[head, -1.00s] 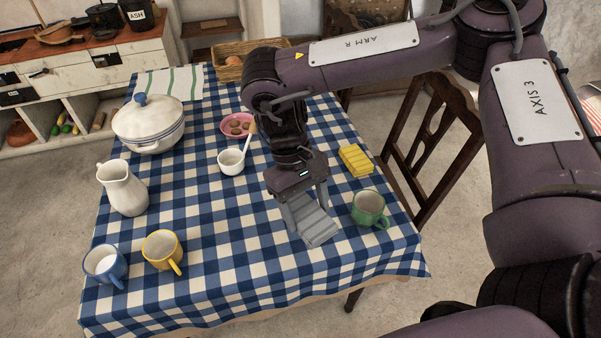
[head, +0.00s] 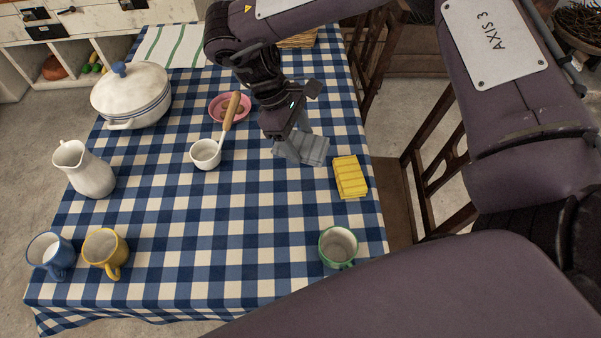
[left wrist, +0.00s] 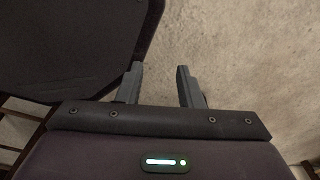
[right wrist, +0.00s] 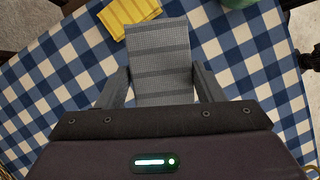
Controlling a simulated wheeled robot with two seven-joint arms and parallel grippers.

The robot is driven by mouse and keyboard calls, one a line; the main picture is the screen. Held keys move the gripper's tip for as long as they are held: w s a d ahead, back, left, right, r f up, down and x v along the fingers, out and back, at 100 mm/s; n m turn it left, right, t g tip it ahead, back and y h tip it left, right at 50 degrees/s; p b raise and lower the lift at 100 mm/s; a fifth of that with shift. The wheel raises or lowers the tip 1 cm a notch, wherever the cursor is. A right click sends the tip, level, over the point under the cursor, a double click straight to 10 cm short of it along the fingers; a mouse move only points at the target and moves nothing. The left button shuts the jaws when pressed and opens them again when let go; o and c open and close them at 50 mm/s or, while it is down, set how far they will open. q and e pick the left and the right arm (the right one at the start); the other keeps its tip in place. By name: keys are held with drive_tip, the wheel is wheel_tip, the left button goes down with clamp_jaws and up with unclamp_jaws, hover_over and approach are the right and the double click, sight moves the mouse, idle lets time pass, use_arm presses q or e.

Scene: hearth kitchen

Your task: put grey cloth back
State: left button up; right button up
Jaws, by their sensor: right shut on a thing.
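The grey cloth (head: 313,150) is a folded, striped block. My right gripper (head: 285,146) is shut on it, over the table beside a yellow cloth. In the right wrist view the grey cloth (right wrist: 159,60) sits between the two fingers of my right gripper (right wrist: 163,88) and reaches out ahead of them. I cannot tell whether it touches the table. The yellow folded cloth (head: 350,177) lies just right of the grey one; it also shows in the right wrist view (right wrist: 128,12). My left gripper (left wrist: 160,85) is open and empty above the bare floor.
The table has a blue checked tablecloth (head: 215,245). A green mug (head: 338,247) stands in front of the cloths. A white ladle (head: 206,153) and pink bowl (head: 222,107) are left of my right gripper. A pot (head: 130,95), jug (head: 88,172) and two mugs (head: 104,250) stand at left.

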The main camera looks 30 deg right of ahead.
drive_tip(key=b, duration=0.1)
hover_over(305, 185)
drive_tip(key=w, duration=0.1)
drive_tip(key=f, duration=0.6)
drive_tip(key=a+f, duration=0.1)
drive_tip(key=f, duration=0.3)
drive_tip(key=shift+w+f, duration=0.1)
drive_tip(key=shift+f, duration=0.15)
wheel_tip(305, 185, down, 4)
drive_tip(key=shift+r+b, duration=0.1)
drive_tip(key=shift+b, duration=0.3)
use_arm(q)
drive_tip(key=shift+w+d+f, duration=0.1)
drive_tip(key=shift+d+f, duration=0.45)
drive_tip(key=shift+f, duration=0.35)
drive_tip(key=shift+a, duration=0.1)
use_arm(e)
drive_tip(key=o, duration=0.9)
drive_tip(key=shift+o, duration=0.2)
